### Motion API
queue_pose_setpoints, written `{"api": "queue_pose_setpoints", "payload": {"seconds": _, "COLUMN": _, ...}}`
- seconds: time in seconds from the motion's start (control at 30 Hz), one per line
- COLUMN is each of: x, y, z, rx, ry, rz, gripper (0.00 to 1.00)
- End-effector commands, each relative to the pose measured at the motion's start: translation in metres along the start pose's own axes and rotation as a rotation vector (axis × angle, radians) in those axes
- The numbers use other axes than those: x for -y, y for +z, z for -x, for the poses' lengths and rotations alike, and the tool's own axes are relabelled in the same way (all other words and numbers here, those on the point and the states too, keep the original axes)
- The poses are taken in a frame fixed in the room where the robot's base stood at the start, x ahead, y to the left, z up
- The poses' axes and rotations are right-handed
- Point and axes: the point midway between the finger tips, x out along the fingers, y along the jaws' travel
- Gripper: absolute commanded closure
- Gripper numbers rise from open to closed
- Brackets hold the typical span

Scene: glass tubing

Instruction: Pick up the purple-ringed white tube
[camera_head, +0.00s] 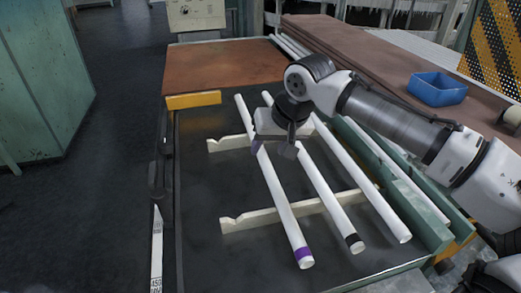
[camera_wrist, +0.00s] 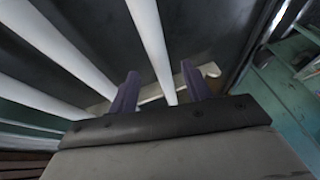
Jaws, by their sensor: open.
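The purple-ringed white tube (camera_head: 281,206) is the leftmost of three tubes lying side by side on two notched rails. Its purple ring (camera_head: 304,254) is at the near end. My gripper (camera_head: 272,151) is over the far half of this tube, near the far rail. It is open. In the wrist view a white tube (camera_wrist: 151,40) runs between the two purple fingers (camera_wrist: 157,90), with a gap on each side. The ring is not seen there. Whether the fingertips reach down beside the tube is hard to tell.
A black-ringed tube (camera_head: 325,190) lies close on the right, with another white tube (camera_head: 365,185) beyond it. The far rail (camera_head: 228,143) and near rail (camera_head: 260,217) support them. A blue bin (camera_head: 437,90) stands on the brown bench. The dark tabletop left of the tubes is clear.

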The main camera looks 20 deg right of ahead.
Motion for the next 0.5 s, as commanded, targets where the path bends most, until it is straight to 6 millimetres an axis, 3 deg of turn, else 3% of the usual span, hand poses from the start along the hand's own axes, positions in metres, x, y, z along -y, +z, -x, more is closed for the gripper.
{"api": "queue_pose_setpoints", "payload": {"seconds": 0.23, "x": 0.000, "y": 0.000, "z": -0.030, "rx": 0.002, "ry": 0.002, "rz": 0.002, "gripper": 0.51}}
{"api": "queue_pose_setpoints", "payload": {"seconds": 0.5, "x": 0.000, "y": 0.000, "z": -0.035, "rx": -0.001, "ry": 0.000, "rz": 0.001, "gripper": 0.51}}
